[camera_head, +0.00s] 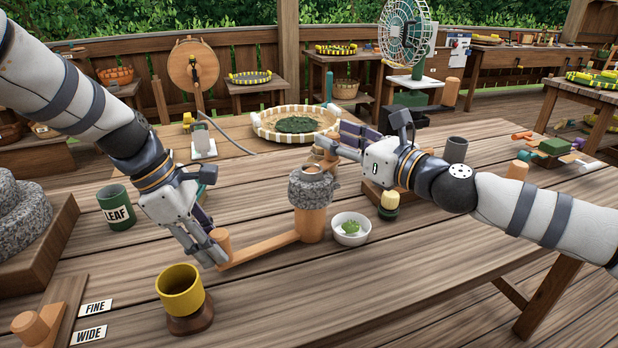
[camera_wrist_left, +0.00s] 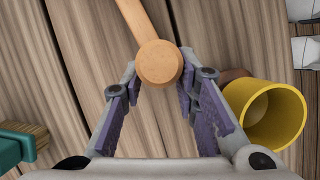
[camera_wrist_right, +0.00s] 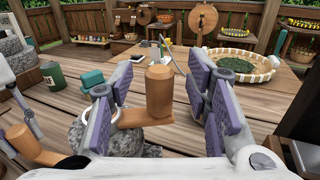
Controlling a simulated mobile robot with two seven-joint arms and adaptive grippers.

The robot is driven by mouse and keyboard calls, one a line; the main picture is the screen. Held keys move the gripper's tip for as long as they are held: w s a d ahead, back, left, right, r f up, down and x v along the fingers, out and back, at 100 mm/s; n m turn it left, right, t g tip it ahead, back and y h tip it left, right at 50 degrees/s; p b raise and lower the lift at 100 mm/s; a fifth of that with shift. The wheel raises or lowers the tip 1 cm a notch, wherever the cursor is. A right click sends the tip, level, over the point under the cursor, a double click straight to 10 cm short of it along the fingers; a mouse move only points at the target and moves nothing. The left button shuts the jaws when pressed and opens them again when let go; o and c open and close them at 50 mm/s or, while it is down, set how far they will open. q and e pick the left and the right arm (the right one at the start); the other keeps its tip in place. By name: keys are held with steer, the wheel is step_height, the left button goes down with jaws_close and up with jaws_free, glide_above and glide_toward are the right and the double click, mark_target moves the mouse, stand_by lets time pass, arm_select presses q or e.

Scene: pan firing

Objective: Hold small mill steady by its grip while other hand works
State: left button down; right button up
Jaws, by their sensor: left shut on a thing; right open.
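The small mill (camera_head: 310,221) stands on the table, a grey stone body on a wooden post. Its wooden grip arm (camera_head: 262,250) reaches left from the base to an upright peg (camera_wrist_left: 158,62). My left gripper (camera_head: 213,254) is shut on that peg, with purple pads on both sides in the left wrist view. My right gripper (camera_head: 326,150) is open at the mill's top. In the right wrist view the crank's upright wooden knob (camera_wrist_right: 159,93) stands between its spread pads, with gaps on both sides. The right gripper partly hides the crank in the head view.
A yellow cup (camera_head: 180,288) stands close below the left gripper. A white bowl (camera_head: 350,238) with green matter and a small green-and-yellow container (camera_head: 389,205) stand right of the mill. A green LEAF tin (camera_head: 116,207) is left; a woven tray (camera_head: 265,132) lies behind.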

steer(key=v, duration=2.1)
steer(key=shift+d+r, duration=0.1)
steer(key=shift+d, duration=0.05)
arm_select(q)
steer(key=c, duration=1.2)
jaws_free()
